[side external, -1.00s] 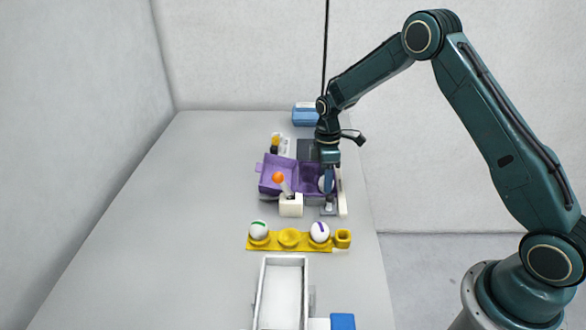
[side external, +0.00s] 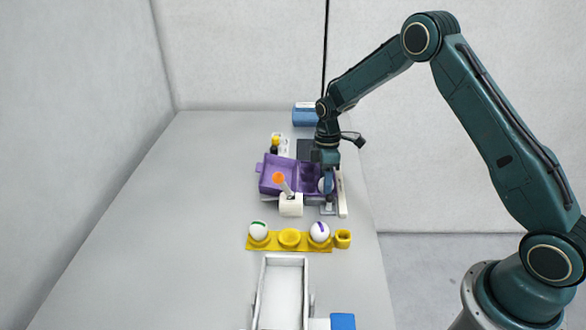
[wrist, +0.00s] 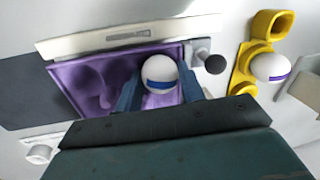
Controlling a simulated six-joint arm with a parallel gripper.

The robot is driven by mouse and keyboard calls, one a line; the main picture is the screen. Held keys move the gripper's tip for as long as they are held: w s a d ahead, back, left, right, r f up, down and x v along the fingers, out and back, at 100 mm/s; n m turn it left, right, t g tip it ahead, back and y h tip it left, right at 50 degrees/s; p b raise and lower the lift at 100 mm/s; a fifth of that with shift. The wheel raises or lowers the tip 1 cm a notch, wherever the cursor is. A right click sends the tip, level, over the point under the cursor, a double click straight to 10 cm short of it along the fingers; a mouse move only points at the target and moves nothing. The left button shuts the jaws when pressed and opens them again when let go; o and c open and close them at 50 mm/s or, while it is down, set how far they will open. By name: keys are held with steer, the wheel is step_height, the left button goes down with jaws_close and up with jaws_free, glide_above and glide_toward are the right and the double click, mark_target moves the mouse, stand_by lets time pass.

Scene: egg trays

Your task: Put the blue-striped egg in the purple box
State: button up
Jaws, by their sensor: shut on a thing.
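The blue-striped egg (wrist: 160,72) is white with a blue band and sits between the two blue fingers of my gripper (wrist: 160,88), which is shut on it. In the wrist view the egg is over the purple box (wrist: 66,75), at the end near the round dark knob. In the side view the purple box (side external: 270,182) stands open, and my gripper (side external: 327,187) is at its right part, with the egg (side external: 321,185) partly hidden by the fingers. I cannot tell whether the egg touches the box floor.
A yellow tray (side external: 272,244) in front holds a green-striped egg (side external: 258,231) and a purple-striped egg (side external: 319,232), with an empty cup between. A white open box (side external: 283,297) lies nearest. The left table is clear.

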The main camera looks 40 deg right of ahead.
steer(key=o, duration=0.7)
steer(key=shift+r, duration=0.1)
steer(key=r, duration=0.4)
steer(key=w+d+r, duration=0.1)
steer(key=r, duration=0.8)
steer(key=shift+w+d+r, duration=0.2)
steer(key=shift+w+r, duration=0.05)
steer(key=shift+w, duration=0.15)
